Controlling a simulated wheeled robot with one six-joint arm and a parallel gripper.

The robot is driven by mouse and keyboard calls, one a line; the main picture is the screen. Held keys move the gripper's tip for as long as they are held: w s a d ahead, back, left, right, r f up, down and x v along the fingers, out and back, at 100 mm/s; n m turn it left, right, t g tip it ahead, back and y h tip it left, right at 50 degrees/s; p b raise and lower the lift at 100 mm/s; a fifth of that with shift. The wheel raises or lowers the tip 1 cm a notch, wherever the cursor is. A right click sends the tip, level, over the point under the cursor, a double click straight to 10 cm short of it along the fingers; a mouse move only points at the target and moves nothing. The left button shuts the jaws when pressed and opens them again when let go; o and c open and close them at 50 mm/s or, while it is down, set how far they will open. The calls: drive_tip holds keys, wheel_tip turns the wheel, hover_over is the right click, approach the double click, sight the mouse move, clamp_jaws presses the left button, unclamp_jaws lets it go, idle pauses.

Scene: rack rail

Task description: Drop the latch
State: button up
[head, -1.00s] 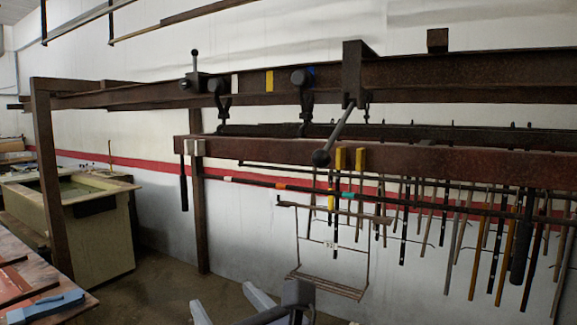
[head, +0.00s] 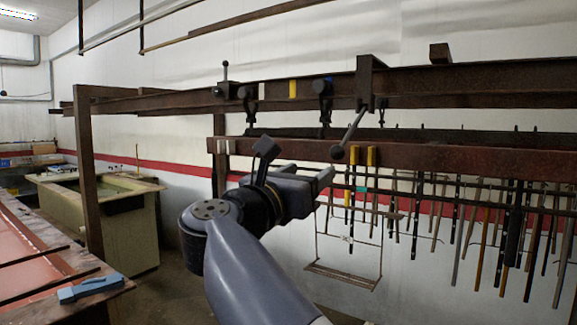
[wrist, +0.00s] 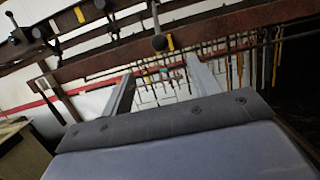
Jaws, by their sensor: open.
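A dark lever with a round knob (head: 338,152) hangs slanted down from a block (head: 366,78) on the upper rusty rail; I take it for the latch, though nothing marks it so. Its knob (wrist: 159,42) also shows in the wrist view, beyond and between my fingers. A smaller upright lever (head: 224,72) stands on the rail further left. My gripper (head: 326,176) is open and empty, just below and left of the hanging knob in the head view. In the wrist view my gripper (wrist: 160,82) shows two spread fingers. They appear apart from the knob; the exact gap is unclear.
The rusty upper beam (head: 450,82) and lower beam (head: 450,159) cross in front of my arm. Yellow tabs (head: 371,156) sit beside the knob. Several rods hang below. A wire swing-like frame (head: 345,270) hangs under my gripper. A bench (head: 40,262) is at left.

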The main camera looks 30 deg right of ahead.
sight(334, 155)
drive_tip(key=p+x, duration=0.4)
drive_tip(key=x, duration=0.9)
drive_tip(key=shift+w+d+f, duration=0.1)
drive_tip(key=shift+w+d, duration=0.05)
drive_tip(key=shift+d, duration=0.05)
drive_tip(key=c, duration=0.9)
